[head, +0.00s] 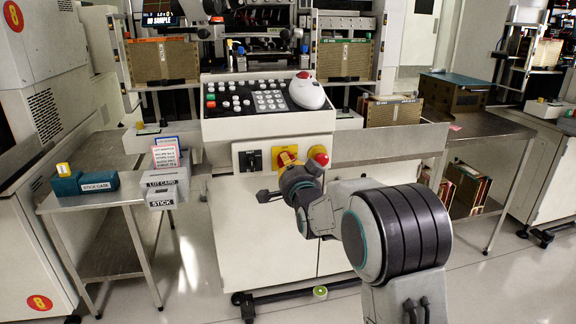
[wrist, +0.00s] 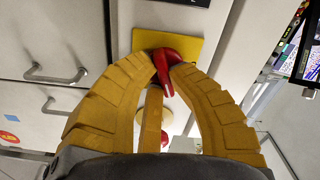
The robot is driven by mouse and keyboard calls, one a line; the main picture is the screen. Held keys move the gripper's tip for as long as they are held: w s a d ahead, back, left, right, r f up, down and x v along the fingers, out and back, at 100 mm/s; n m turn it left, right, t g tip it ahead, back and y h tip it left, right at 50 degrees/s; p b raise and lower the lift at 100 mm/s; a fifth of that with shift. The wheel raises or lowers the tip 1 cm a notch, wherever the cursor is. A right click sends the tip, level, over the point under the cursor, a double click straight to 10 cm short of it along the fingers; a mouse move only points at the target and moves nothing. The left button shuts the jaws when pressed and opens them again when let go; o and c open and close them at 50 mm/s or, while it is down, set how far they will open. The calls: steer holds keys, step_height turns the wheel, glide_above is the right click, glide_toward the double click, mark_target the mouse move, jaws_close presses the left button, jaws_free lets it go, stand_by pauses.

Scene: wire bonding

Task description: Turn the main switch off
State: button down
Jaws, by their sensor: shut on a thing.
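The main switch is a red rotary handle (wrist: 172,58) on a yellow plate (wrist: 202,50), seen at the top middle of the wrist view. In the head view my gripper (head: 287,161) is at the front of the white machine, just left of a red round button (head: 320,155), and hides most of the switch. The handle's exact turn angle is hard to read.
A black switch (head: 250,160) sits left of the yellow plate. A metal side table (head: 100,200) stands at left, a larger bench (head: 475,132) at right.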

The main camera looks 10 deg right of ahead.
steer(key=n, duration=1.3)
steer(key=shift+r, duration=0.2)
steer(key=shift+n, duration=0.3)
steer(key=c, duration=1.1)
jaws_free()
steer(key=shift+c, duration=0.2)
steer(key=s, duration=1.2)
